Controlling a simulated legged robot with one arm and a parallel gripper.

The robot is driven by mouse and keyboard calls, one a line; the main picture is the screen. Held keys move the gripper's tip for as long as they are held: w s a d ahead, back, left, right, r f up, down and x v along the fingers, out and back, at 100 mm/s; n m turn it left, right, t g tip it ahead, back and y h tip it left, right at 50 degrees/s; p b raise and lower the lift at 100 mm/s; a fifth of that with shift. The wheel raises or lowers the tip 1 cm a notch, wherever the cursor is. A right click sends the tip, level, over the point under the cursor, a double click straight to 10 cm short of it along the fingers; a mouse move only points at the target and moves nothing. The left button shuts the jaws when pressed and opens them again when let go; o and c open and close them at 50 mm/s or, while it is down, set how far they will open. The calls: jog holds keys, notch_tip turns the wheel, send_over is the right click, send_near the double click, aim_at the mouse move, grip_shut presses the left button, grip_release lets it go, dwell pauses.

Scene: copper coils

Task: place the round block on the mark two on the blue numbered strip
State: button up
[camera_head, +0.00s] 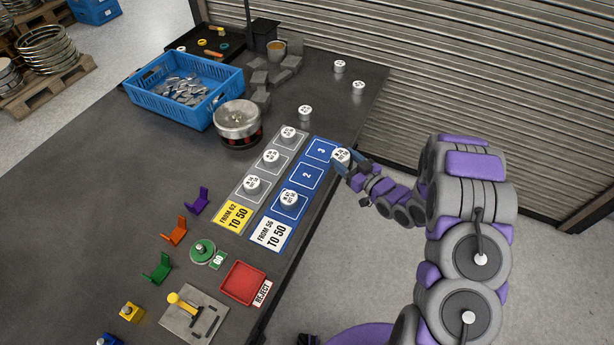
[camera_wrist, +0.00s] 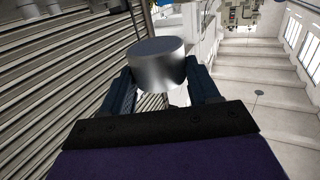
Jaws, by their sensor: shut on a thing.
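A round metal block with a white labelled top (camera_head: 341,155) is held in my gripper (camera_head: 344,162) at the right edge of the table. In the wrist view the silver block (camera_wrist: 157,66) sits between the two dark fingers of my gripper (camera_wrist: 158,85), which are shut on it. The blue numbered strip (camera_head: 276,230) lies to the left of my gripper in the head view. Its mark two (camera_head: 307,175) is bare, and mark three (camera_head: 321,150) is bare too. Another round block (camera_head: 289,198) stands on the strip's square nearest the "FROM 56 TO 50" label.
A grey strip with a yellow label (camera_head: 233,215) beside the blue one carries several round blocks. Loose round blocks (camera_head: 305,113) stand farther back. A blue crate (camera_head: 184,88), a round metal pot (camera_head: 238,122) and a red tray (camera_head: 243,282) are also on the table (camera_head: 120,190).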

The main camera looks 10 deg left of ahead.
jog(key=s+a+f+n+g+y, duration=0.2)
jog(key=s+f, duration=0.1)
jog(key=s, duration=0.3)
jog(key=s+a+f+n+g+y, duration=0.1)
jog(key=s+a+f+g, duration=0.15)
jog(key=s, duration=0.25)
jog(key=b, duration=0.3)
send_over(311, 178)
notch_tip(311, 178, down, 2)
jog(key=shift+t, duration=0.25)
jog(key=shift+w+a+f, duration=0.1)
jog(key=shift+f, duration=0.15)
notch_tip(311, 178, down, 3)
jog(key=shift+f+b, duration=0.1)
jog(key=shift+b, duration=0.6)
jog(key=o, duration=1.2)
